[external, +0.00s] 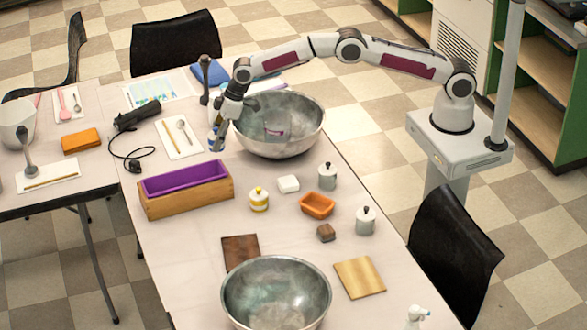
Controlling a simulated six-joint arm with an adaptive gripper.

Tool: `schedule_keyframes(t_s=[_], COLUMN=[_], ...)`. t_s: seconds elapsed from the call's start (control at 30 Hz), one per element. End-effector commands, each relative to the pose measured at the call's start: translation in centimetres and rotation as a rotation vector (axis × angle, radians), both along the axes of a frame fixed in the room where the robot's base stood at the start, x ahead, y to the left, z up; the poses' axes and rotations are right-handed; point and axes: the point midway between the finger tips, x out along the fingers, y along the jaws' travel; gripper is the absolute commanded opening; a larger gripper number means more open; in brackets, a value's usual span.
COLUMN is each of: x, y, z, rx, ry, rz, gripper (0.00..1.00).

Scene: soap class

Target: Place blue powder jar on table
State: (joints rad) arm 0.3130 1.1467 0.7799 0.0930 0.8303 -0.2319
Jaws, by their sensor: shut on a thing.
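My gripper (221,122) points down at the left rim of the far metal bowl (305,135). It is shut on the blue powder jar (215,139), a small jar with blue and pale parts that shows just below the fingers. The fingers hide the upper part of the jar. The jar is beside the bowl, on its left, over the white table (180,245). I cannot tell whether the jar's base touches the table.
A wooden box with a purple liner (186,188) stands in front of the jar. A white card with spoons (180,138) lies to its left. A yellow-banded jar (259,199), a white block (288,184) and lidded grey jars (327,176) stand further right. A second bowl (235,290) is nearer.

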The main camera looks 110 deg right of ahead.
Motion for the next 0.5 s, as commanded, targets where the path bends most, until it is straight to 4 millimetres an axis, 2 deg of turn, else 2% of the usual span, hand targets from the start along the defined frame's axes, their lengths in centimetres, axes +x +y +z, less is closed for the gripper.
schedule_keyframes(t_s=[0.2, 0.5], x=[0.0, 0.1], y=[0.0, 0.0], z=[-2.8, -3.6], rx=[0.0, 0.0], ry=[-0.001, -0.002], rz=[0.0, 0.0], gripper=[0.08, 0.08])
